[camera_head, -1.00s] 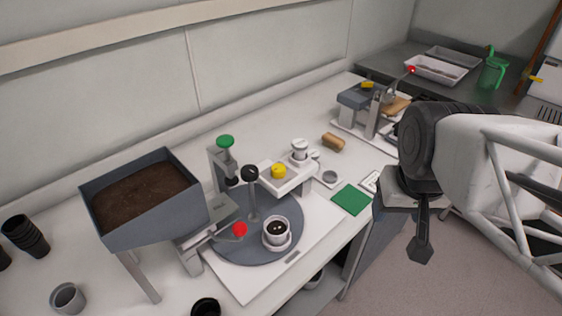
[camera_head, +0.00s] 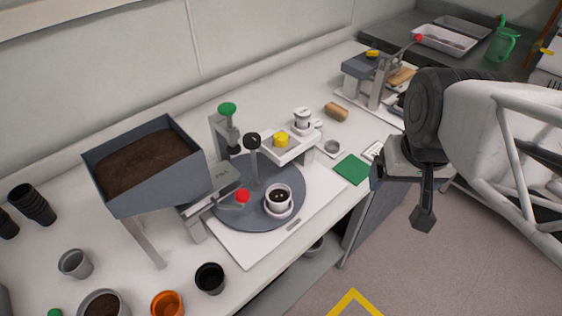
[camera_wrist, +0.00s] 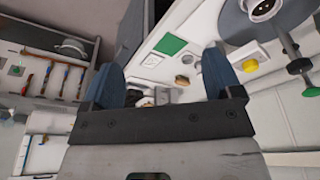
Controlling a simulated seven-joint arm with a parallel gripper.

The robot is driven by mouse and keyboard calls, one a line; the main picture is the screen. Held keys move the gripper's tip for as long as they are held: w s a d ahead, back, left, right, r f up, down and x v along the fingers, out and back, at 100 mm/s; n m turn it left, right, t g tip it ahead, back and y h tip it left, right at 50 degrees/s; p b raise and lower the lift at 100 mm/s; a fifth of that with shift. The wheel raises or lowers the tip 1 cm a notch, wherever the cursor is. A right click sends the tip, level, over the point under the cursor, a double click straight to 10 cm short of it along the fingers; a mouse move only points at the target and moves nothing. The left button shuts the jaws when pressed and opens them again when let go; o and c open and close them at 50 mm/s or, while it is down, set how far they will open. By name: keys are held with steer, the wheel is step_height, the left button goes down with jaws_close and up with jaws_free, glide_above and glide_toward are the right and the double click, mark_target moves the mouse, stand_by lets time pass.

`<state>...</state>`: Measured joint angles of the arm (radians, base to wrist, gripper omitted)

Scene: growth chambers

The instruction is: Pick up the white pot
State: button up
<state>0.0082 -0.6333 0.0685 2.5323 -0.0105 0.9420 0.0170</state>
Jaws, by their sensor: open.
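The white pot (camera_head: 279,203) stands upright on the grey round turntable (camera_head: 236,213), with dark soil inside. It also shows at the top right edge of the wrist view (camera_wrist: 262,8), partly cut off. My gripper (camera_head: 424,222) is at the right in the head view, over the floor beyond the bench's front edge, well apart from the pot. In the wrist view its two blue fingers (camera_wrist: 160,82) are spread apart with nothing between them.
A soil hopper (camera_head: 150,174) stands left of the turntable. A black-knobbed post (camera_head: 253,150) and a red-knobbed lever (camera_head: 241,196) are close to the pot. A yellow-knobbed station (camera_head: 282,140) is behind it. A green mat (camera_head: 352,169) lies to the right.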

steer(key=shift+o, duration=0.5)
steer(key=shift+a, duration=0.1)
steer(key=n+g, duration=0.3)
steer(key=n, duration=0.6)
glide_above(279, 196)
step_height(279, 196, down, 13)
steer(key=shift+r, duration=0.15)
steer(key=shift+f, duration=1.3)
